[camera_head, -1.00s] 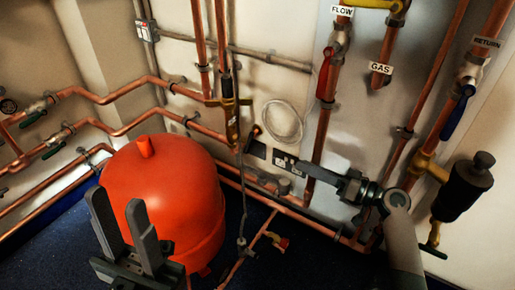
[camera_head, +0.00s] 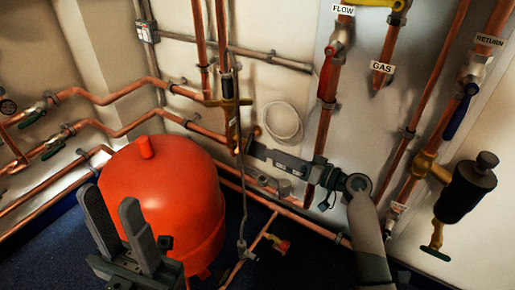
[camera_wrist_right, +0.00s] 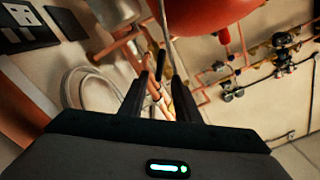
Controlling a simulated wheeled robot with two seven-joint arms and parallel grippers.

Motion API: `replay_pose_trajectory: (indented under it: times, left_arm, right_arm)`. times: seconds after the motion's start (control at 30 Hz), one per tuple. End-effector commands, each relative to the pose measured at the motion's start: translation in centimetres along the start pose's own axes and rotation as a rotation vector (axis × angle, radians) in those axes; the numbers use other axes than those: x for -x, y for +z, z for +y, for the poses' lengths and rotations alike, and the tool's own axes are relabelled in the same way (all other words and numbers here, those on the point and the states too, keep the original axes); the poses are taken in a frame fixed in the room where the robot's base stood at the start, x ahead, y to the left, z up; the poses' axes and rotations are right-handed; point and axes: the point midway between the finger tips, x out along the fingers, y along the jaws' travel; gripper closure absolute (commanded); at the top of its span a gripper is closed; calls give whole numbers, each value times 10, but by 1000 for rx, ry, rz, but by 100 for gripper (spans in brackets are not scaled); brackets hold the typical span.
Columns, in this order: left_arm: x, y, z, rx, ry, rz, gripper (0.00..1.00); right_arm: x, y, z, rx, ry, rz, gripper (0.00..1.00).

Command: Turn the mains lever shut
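Several valve levers show in the head view; no label reading mains is visible, so I cannot tell for sure which is the mains lever. A brass valve (camera_head: 232,130) with a dark upper part sits on the vertical copper pipe near my right gripper. My right gripper (camera_head: 250,143) points left, its tips close to that valve's lower end; contact cannot be told. In the right wrist view its fingers (camera_wrist_right: 160,84) are apart, with a dark bar (camera_wrist_right: 163,64) and copper pipe beyond the gap. My left gripper (camera_head: 106,197) is open and empty in front of the red vessel.
The red vessel (camera_head: 165,195) stands between the arms. A red lever (camera_head: 326,75) is on the flow pipe and a blue lever (camera_head: 459,112) on the return pipe. Green-handled valves (camera_head: 53,150) are at the left. A dark cylinder (camera_head: 465,190) stands out at the right.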

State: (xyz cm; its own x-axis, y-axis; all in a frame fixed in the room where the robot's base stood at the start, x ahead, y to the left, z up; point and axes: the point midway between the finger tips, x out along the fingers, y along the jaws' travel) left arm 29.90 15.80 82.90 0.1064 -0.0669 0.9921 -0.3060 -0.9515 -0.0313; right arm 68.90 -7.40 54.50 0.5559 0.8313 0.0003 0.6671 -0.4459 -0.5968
Motion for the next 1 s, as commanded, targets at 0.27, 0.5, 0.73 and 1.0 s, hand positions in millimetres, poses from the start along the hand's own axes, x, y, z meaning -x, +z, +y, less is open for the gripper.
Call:
replay_pose_trajectory:
  times: [0.27, 0.5, 0.73, 1.0]
  left_arm:
    - [-4, 0, 2, 13, -6, 21, 66]
    - [-7, 1, 3, 17, -14, 37, 66]
    - [-8, 2, 3, 17, -11, 36, 66]
    - [-6, 2, 3, 16, -7, 30, 66]
  right_arm:
    - [-48, 1, 0, -1, -1, 0, 71]
    - [-69, 0, 0, 0, 0, 0, 71]
    - [-72, 0, 0, 0, 0, -1, 71]
    - [-72, 0, 0, 0, 0, -1, 99]
